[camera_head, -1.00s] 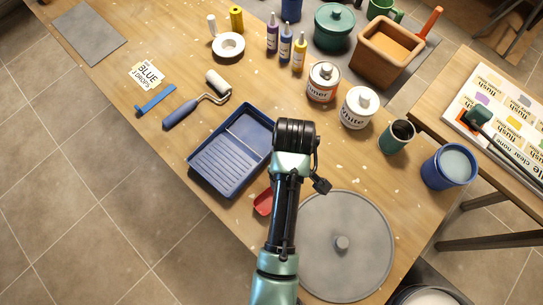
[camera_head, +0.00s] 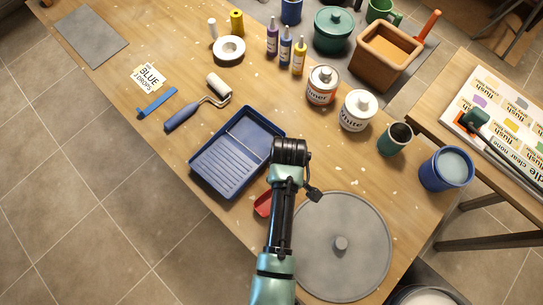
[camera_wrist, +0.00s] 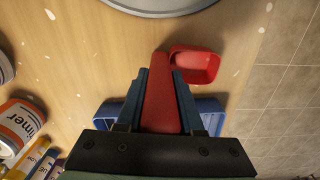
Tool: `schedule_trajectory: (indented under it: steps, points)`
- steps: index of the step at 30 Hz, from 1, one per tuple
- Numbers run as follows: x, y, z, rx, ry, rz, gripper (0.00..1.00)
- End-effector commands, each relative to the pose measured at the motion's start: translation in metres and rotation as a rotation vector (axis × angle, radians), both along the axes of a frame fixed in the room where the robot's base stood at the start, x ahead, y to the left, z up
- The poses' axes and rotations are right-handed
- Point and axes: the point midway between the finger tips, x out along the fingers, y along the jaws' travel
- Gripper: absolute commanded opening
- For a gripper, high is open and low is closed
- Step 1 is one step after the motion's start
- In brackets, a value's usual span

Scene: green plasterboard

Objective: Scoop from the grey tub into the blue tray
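The blue tray (camera_head: 207,166), a paint tray with a ribbed slope, lies on the table left of my gripper (camera_head: 290,150); I see nothing in it. A red scoop (camera_head: 262,204) shows near the table's front edge, partly behind my arm. In the wrist view, my gripper (camera_wrist: 160,85) has its teal fingers close against both sides of the scoop's red handle (camera_wrist: 161,105). The scoop's bowl (camera_wrist: 196,66) looks empty. A large round grey lid with a knob (camera_head: 343,262) is right of my arm; whether the grey tub is under it is hidden.
Primer (camera_head: 322,87) and white paint cans (camera_head: 357,112), a green cup (camera_head: 394,140) and a blue bucket (camera_head: 440,170) stand to the right. A paint roller (camera_head: 185,115) lies left of the tray. A pale-filled round container (camera_head: 425,297) is cut off at the bottom edge.

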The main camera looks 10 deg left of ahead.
Motion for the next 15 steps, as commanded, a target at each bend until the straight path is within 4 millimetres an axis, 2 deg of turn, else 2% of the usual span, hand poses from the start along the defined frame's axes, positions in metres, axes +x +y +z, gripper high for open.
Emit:
schedule_trajectory:
  steps: [1, 5, 15]
  points:
    - [0.0000, 0.0000, 0.0001, 0.000, 0.000, 0.000, 0.25]
    - [0.0001, 0.0001, 0.0002, 0.000, 0.000, 0.000, 0.02]
    - [0.0001, 0.0000, 0.0004, 0.000, 0.000, 0.000, 0.00]
